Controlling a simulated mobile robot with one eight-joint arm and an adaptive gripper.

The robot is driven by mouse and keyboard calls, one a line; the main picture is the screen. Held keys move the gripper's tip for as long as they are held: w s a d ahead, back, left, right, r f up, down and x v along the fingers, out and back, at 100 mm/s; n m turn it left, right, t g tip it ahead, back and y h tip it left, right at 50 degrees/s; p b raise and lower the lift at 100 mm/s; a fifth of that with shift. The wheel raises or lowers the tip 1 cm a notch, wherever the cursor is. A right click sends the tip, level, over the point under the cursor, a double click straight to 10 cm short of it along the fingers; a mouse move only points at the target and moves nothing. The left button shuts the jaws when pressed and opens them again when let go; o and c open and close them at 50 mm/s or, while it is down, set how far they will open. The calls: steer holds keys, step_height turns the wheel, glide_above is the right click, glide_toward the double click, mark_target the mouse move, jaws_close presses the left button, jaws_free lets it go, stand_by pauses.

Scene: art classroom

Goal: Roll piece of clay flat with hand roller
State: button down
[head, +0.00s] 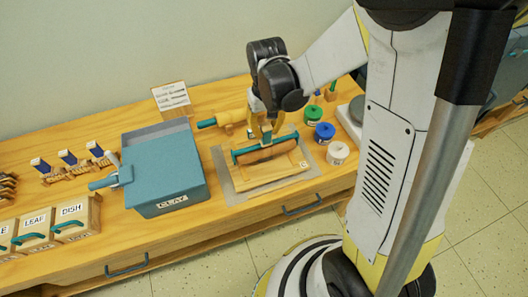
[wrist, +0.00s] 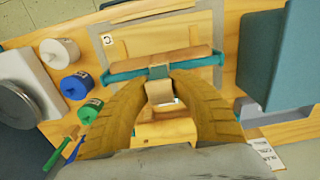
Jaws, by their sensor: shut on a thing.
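My gripper (head: 264,138), with yellow fingers, is shut on the hand roller and points down over the work board. The hand roller has a teal frame (head: 240,154) and a brown cylinder (head: 266,152); in the wrist view its teal frame (wrist: 122,77) lies across in front of my fingertips (wrist: 159,84). The roller is over the tan wooden board (head: 268,174), which rests on a grey mat (head: 232,195). I cannot make out a separate piece of clay; the roller and fingers may hide it. Whether the roller touches anything beneath is unclear.
A teal-lidded CLAY bin (head: 165,172) stands left of the mat. A yellow roller with a teal handle (head: 207,123) lies behind the board. Green (head: 313,114), blue (head: 325,132) and white (head: 338,152) jars stand close on the right. Labelled boxes (head: 72,218) are far left.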

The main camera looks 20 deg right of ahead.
steer(key=shift+w+r, duration=0.15)
steer(key=shift+w, duration=1.55)
